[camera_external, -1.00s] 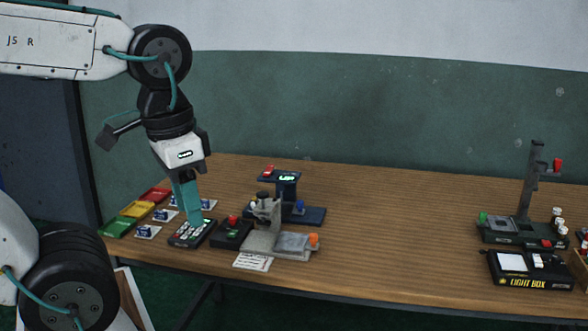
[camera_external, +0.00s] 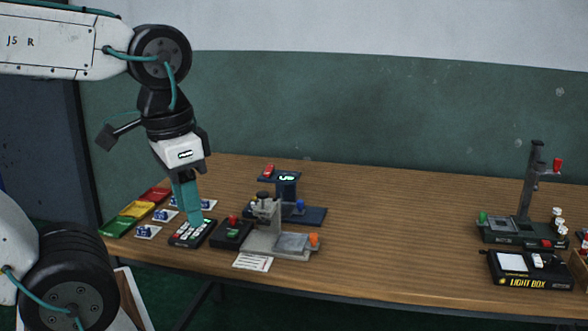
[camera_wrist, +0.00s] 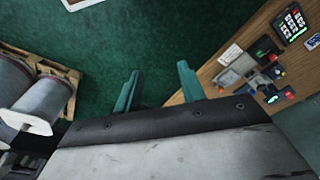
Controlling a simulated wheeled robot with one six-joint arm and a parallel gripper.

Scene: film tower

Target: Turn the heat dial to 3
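No part in view can be read clearly as the heat dial. A grey press (camera_external: 262,228) stands on the table with an orange knob (camera_external: 314,240) at its right and a black knob on top; their markings are too small to read. My gripper (camera_external: 192,212) points down and overlaps the black keypad (camera_external: 190,234) in the external view. In the wrist view its teal fingers (camera_wrist: 157,82) are apart with green floor between them. The keypad (camera_wrist: 290,24) and press (camera_wrist: 232,66) lie to the right there, clear of the fingers.
A black box with a red button (camera_external: 232,233) stands between keypad and press. Behind is a blue stand with a lit display (camera_external: 287,178). Colored cards (camera_external: 138,209) lie left. A light box (camera_external: 530,270) and another stand (camera_external: 525,230) are far right. The table's middle right is clear.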

